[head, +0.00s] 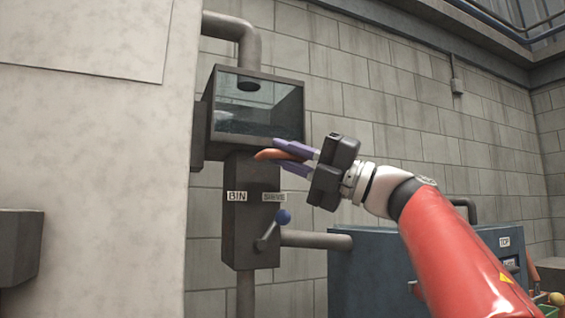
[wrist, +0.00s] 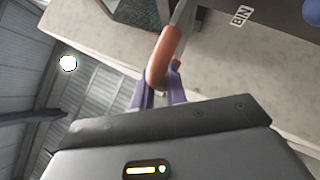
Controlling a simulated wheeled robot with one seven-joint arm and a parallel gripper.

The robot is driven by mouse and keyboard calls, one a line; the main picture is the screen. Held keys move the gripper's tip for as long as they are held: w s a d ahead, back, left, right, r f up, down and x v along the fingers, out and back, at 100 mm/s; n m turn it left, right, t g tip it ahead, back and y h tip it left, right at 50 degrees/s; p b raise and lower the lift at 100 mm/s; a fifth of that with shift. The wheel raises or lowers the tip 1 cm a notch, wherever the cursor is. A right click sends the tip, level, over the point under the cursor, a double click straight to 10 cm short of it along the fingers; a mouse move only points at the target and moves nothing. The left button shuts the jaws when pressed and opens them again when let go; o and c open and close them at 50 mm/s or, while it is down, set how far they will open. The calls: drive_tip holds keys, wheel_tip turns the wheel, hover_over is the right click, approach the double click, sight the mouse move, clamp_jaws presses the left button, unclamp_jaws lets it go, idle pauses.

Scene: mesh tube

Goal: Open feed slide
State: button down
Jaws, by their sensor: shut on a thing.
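The feed slide's orange handle (head: 273,155) sticks out between the glass-fronted hopper (head: 257,107) and the grey chute box below it. My gripper (head: 292,157) reaches in from the right, with its purple fingers shut on the handle. A grey metal strip runs from the handle toward the box. The fingers hide part of the handle.
The chute box (head: 252,220) bears a BIN label (head: 237,197) and a second, partly readable label. A blue-knobbed lever (head: 283,216) sits on it, below my gripper. A pale wall (head: 95,180) stands at left. A blue cabinet (head: 370,275) stands behind my arm.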

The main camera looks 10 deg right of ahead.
drive_tip(key=c, duration=1.4)
unclamp_jaws()
drive_tip(key=b+v, duration=0.1)
drive_tip(key=v, duration=0.6)
drive_tip(key=shift+d+f+b, duration=0.2)
drive_tip(key=shift+d+b, duration=0.1)
drive_tip(key=shift+d, duration=0.05)
drive_tip(key=shift+s, duration=0.1)
